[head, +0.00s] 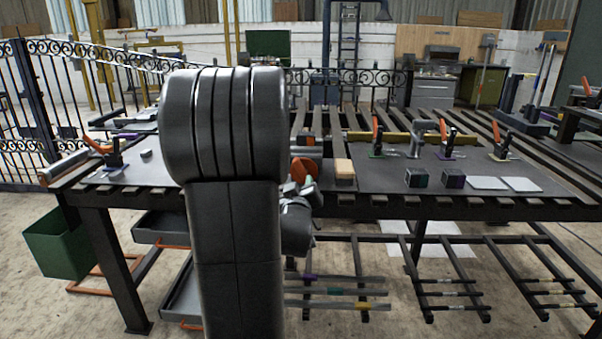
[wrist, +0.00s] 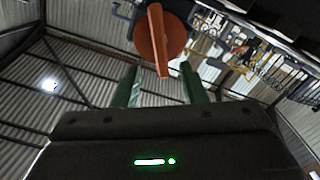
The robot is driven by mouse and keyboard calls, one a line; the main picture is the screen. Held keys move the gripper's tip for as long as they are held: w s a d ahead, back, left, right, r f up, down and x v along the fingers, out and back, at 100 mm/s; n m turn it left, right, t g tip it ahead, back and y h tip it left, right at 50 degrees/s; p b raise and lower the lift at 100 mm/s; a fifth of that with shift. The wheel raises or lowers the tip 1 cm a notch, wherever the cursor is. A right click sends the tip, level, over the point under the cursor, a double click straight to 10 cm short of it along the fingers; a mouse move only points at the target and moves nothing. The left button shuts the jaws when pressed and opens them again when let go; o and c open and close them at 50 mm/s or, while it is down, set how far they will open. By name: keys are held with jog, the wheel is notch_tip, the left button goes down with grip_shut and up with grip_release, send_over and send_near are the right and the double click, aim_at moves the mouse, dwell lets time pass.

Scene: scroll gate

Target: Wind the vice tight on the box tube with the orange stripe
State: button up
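An orange disc with a raised orange bar across it (wrist: 158,38) is just beyond my gripper (wrist: 161,70) in the wrist view. The gripper's two green fingers stand apart, with clear gaps on both sides of the bar's lower end, and hold nothing. In the head view the orange disc (head: 306,170) shows at the table's front edge, right of my arm. The vice's jaws are not recognisable; my arm hides that part of the table.
A slatted work table (head: 350,205) spans the view. A wooden block (head: 344,169), orange-handled clamps (head: 443,137), two dark cubes (head: 417,178) and pale plates (head: 488,183) stand on it. Striped tubes (head: 335,292) lie on a low rack. A green bin (head: 58,245) is at left.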

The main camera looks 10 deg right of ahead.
aim_at(302, 174)
jog(key=x, duration=0.8)
jog(key=shift+w+d, duration=0.1)
jog(key=shift+w, duration=0.2)
jog(key=shift+f, duration=0.1)
grip_shut()
